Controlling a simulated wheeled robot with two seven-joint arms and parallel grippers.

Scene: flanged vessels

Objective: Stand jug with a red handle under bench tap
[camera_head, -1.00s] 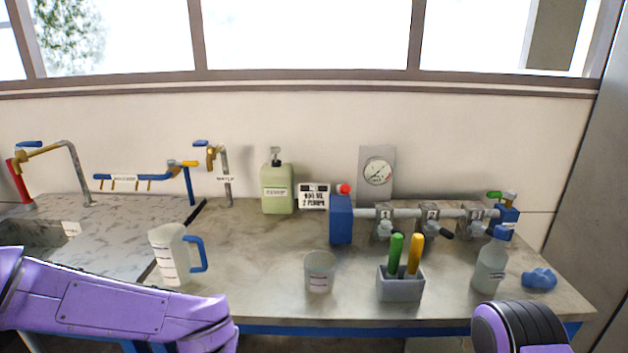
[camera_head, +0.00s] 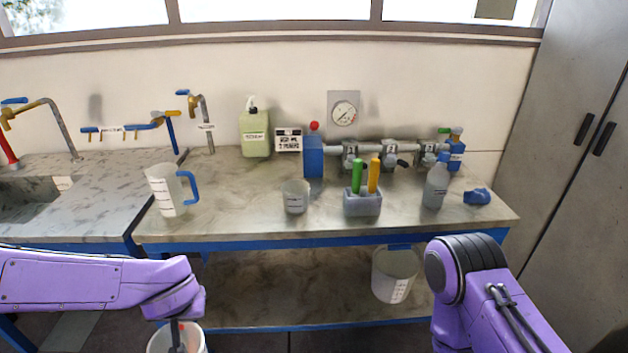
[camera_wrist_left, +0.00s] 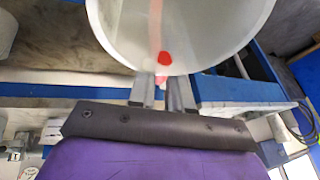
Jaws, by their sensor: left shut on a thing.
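My left gripper (camera_head: 178,322) is low in front of the bench and shut on a white jug (camera_head: 160,341), cut off by the bottom edge of the head view. Red shows at its fingers. In the left wrist view the jug (camera_wrist_left: 210,25) fills the top, and its red handle (camera_wrist_left: 164,60) meets the gripper (camera_wrist_left: 162,88). A tap with a blue lever (camera_head: 205,115) rises at the back of the bench. Another tap (camera_head: 55,112) stands over the sink at far left. Most of the jug's body is hidden below the head view. My right gripper is out of view.
A blue-handled jug (camera_head: 167,192) stands at the bench's left front. A beaker (camera_head: 295,198), a grey holder (camera_head: 362,204) and a bottle (camera_head: 436,186) stand rightward. A green container (camera_head: 254,132) is at the back.

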